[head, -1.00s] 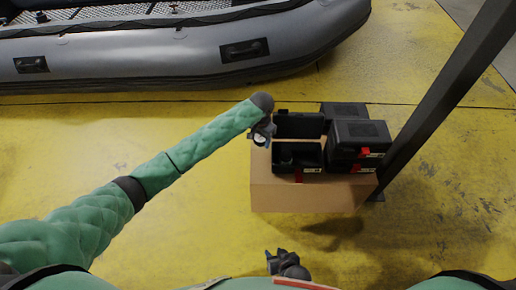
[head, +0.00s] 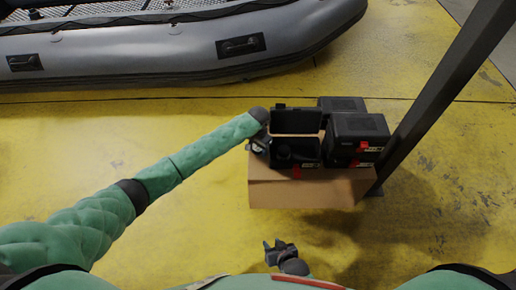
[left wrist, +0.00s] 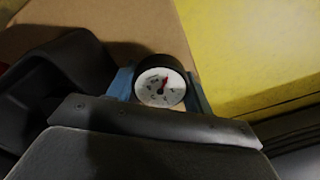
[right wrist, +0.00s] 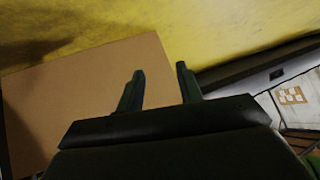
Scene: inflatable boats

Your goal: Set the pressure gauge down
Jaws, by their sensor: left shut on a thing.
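The pressure gauge (left wrist: 160,88) has a round white dial, a red needle and a black rim. It sits between the blue-grey fingers of my left gripper (left wrist: 160,92), which is shut on it. In the head view my left gripper (head: 259,146) is at the left edge of the cardboard box (head: 312,193), just left of an open black case (head: 296,165). I cannot tell whether the gauge touches the cardboard. My right gripper (head: 280,249) is in front of the box; in the right wrist view its fingers (right wrist: 160,85) are apart and empty.
More black cases (head: 358,128) with red latches are stacked on the box's right side. A dark slanted post (head: 440,90) stands right of it. A grey inflatable boat (head: 170,55) lies behind. The yellow floor (head: 90,130) at left is clear.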

